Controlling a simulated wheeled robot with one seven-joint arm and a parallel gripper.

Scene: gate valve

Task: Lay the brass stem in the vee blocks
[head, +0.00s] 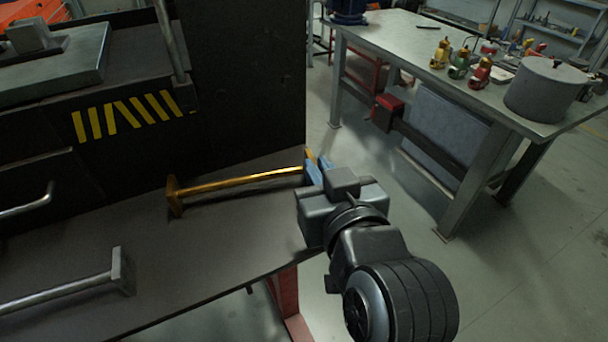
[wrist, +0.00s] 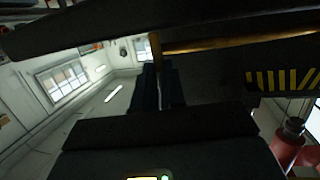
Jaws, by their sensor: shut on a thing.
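The brass stem (head: 245,180) is a long golden rod with a square head at its left end and another end piece at its right. It lies level or nearly so over the dark bench top; I cannot tell whether it touches. My gripper (head: 315,172), with blue fingers, is shut on its right end near the bench's right edge. In the wrist view the stem (wrist: 225,43) runs off to the right, and its end piece meets the fingers (wrist: 158,85) of my gripper. I cannot make out the vee blocks.
The dark bench (head: 215,245) has free room in front of the stem. A steel rod with a square end (head: 121,270) lies at lower left. A dark upright panel (head: 245,80) stands behind.

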